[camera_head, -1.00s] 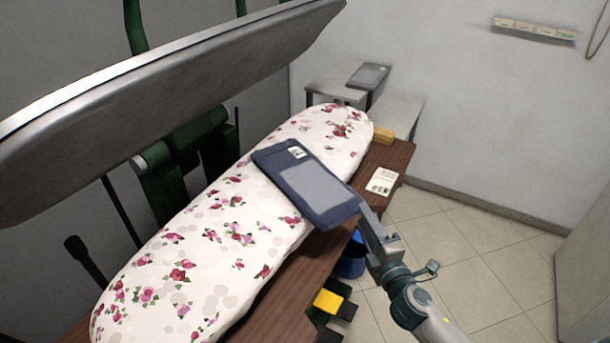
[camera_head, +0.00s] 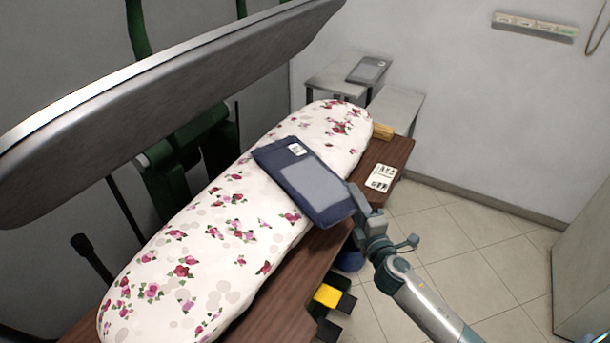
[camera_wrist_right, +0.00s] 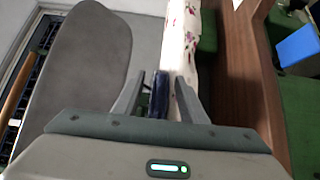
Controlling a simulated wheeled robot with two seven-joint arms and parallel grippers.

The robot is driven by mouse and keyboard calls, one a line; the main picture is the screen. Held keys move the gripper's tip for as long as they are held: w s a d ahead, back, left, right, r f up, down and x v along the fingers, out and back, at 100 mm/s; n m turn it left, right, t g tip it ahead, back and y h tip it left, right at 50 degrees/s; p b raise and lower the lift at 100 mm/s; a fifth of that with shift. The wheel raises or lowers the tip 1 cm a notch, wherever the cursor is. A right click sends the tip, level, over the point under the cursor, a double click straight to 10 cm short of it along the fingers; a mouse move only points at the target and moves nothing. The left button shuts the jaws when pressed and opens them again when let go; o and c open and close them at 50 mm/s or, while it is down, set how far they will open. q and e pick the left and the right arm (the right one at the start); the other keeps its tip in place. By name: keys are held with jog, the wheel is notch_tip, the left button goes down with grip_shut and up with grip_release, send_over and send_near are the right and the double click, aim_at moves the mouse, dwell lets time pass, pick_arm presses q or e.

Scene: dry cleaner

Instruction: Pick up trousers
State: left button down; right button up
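The folded dark blue trousers (camera_head: 312,186) lie across the flowered padded ironing board (camera_head: 215,240), with a small white label near their far end. Their near end reaches past the board's edge over the brown wooden table. My right gripper (camera_head: 357,205) is at that near end. In the right wrist view, the edge of the trousers (camera_wrist_right: 160,95) stands between the two spread fingers of my right gripper (camera_wrist_right: 158,98), with gaps beside it. My left gripper is not in view.
A large grey press plate (camera_head: 170,100) hangs over the board's left side. On the wooden table (camera_head: 392,160) lie a white card (camera_head: 381,178) and a yellow-brown block (camera_head: 382,131). A yellow pedal (camera_head: 328,295) is below. Tiled floor at the right is clear.

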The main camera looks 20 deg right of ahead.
jog(key=shift+w+p, duration=0.7)
jog(key=shift+w, duration=1.45)
jog(key=shift+c, duration=0.5)
grip_shut()
